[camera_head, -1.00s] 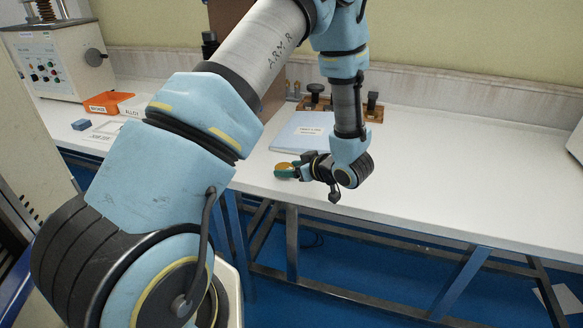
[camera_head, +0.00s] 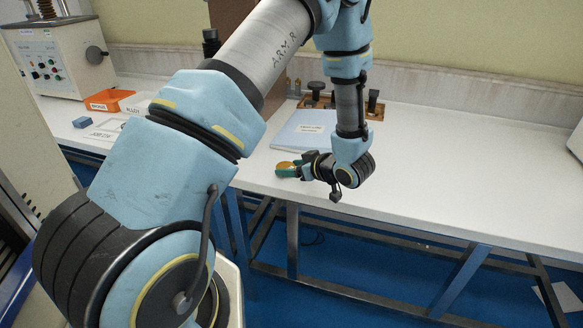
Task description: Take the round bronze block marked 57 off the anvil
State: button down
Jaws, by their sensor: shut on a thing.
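A round bronze block (camera_head: 284,165) shows at the tip of my gripper (camera_head: 288,169), over the front part of the white bench. My gripper is shut on it, with green fingers partly covering it. No marking on the block can be read at this size. The anvil cannot be made out; my large arm links hide much of the middle of the view.
A blue folder (camera_head: 303,132) lies on the white bench (camera_head: 450,160) behind my gripper. A wooden rack (camera_head: 372,104) stands against the wall. An orange bin (camera_head: 106,101), a white bin and a tester (camera_head: 62,60) are at left. The bench right of my gripper is clear.

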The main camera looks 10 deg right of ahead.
jog(key=shift+f, duration=0.2)
grip_release()
jog(key=shift+c, duration=1)
jog(key=p+v, duration=0.1)
jog(key=v, duration=0.1)
jog(key=r+p+v, duration=0.1)
jog(key=p+v, duration=0.3)
jog(key=v, duration=0.1)
jog(key=shift+w+a+r, duration=0.15)
jog(key=shift+w+r, duration=0.15)
jog(key=shift+s+r, duration=0.2)
jog(key=shift+s, duration=0.1)
